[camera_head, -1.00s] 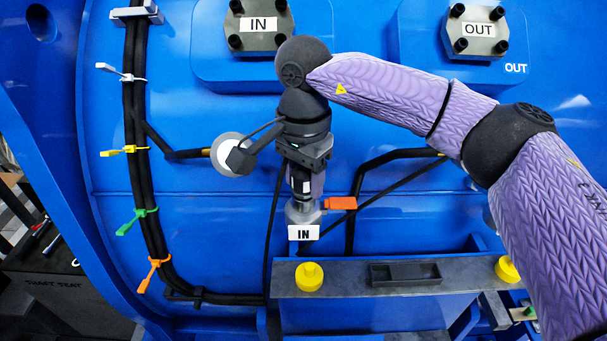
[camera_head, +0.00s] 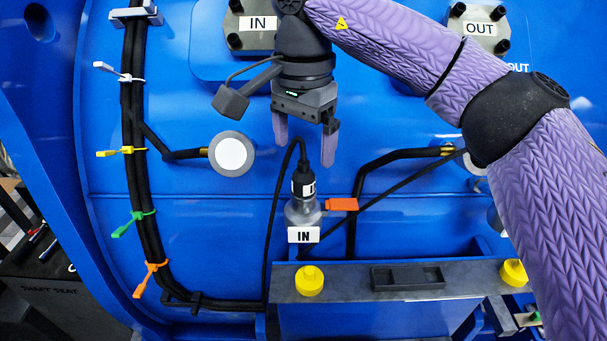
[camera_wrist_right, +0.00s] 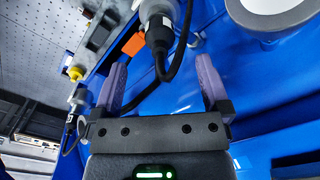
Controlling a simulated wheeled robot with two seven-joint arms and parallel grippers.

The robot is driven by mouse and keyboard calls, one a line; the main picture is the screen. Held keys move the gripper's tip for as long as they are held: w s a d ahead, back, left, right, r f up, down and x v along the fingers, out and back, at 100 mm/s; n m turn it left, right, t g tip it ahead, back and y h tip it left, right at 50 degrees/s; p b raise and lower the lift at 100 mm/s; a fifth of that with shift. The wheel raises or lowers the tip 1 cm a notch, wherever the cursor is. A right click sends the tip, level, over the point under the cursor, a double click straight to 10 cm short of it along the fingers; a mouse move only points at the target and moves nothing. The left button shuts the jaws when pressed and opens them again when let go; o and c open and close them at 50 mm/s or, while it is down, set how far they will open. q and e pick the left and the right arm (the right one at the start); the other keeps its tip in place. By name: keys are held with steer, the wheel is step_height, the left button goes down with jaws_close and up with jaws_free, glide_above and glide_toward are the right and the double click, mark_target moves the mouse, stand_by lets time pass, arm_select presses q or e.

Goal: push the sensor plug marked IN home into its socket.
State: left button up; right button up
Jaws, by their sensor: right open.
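The black sensor plug (camera_head: 303,184), with a white band of lettering partly seen, stands upright in the grey socket (camera_head: 303,213) above the white IN label (camera_head: 303,235). A black cable loops from the plug's top. My right gripper (camera_head: 305,150) is open and empty above the plug, its purple fingers apart and pointing down. In the right wrist view the plug (camera_wrist_right: 160,35) shows ahead, between and beyond the open fingers (camera_wrist_right: 160,85), with its cable bending toward me. Whether the plug is fully seated cannot be told. My left gripper is not in view.
An orange tag (camera_head: 341,204) sticks out right of the socket. A grey ledge (camera_head: 345,290) with yellow knobs (camera_head: 309,280) lies below. A round white-faced disc (camera_head: 231,154) is at left, and a black cable bundle (camera_head: 140,150) with coloured ties runs farther left.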

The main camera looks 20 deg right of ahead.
steer(key=shift+r, duration=1.55)
stand_by(0.9)
